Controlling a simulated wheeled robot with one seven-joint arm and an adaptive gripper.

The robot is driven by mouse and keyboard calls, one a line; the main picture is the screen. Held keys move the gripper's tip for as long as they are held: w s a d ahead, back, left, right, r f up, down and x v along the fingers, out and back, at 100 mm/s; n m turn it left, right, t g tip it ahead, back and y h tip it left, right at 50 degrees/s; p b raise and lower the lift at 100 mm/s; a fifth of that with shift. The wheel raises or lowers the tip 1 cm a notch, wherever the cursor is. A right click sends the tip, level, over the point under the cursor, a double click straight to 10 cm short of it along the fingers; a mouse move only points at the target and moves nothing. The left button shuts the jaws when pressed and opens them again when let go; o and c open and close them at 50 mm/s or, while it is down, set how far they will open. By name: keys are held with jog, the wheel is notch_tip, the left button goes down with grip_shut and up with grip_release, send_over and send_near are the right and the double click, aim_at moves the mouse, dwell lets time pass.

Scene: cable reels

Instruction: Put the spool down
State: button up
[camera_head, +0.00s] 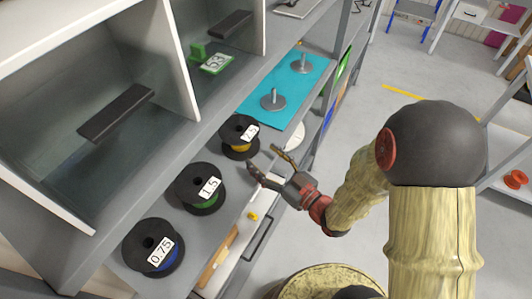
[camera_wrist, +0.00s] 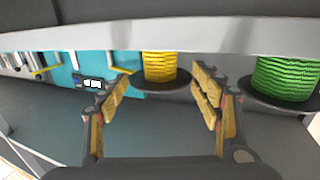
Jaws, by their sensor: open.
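The yellow spool (camera_head: 237,143) has black flanges and a white label turned partly out of reading. It stands on the grey shelf, at the far end of a row of spools. My gripper (camera_head: 263,160) is open and empty, just in front of this spool at the shelf's front edge. In the wrist view the yellow winding (camera_wrist: 160,67) shows between and beyond the spread fingers (camera_wrist: 163,88). A gap to the fingers seems to show, but contact is hard to judge. A pale strip hides the spool's upper part there.
A green spool (camera_head: 198,191) marked 1.5 and a blue spool (camera_head: 152,250) marked 0.75 stand nearer on the shelf. The green one also shows in the wrist view (camera_wrist: 286,78). A turquoise mat (camera_head: 302,88) with two metal spindles lies beyond. Cubby walls rise behind.

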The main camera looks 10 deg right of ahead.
jog(key=w+d+h, duration=0.1)
jog(key=w, duration=0.1)
jog(key=w+d+r+h, duration=0.1)
jog(key=w+d, duration=0.1)
jog(key=shift+r+g+h, duration=0.15)
jog(key=shift+g+h, duration=0.25)
jog(key=d+r+m+g+h, duration=0.2)
jog(key=d+r+m+h, duration=0.1)
jog(key=d+r+h, duration=0.55)
jog(key=s+r+m+g, duration=0.2)
jog(key=s+g, duration=0.1)
jog(key=s, duration=0.8)
jog(key=s+r+m+g+y, duration=0.1)
jog(key=s+r+g, duration=0.2)
jog(key=s, duration=0.8)
jog(key=shift+r+m+g, duration=0.2)
jog(key=shift+m+g, duration=0.1)
jog(key=shift+m, duration=0.1)
jog(key=shift+a, duration=0.15)
jog(key=shift+c, duration=0.9)
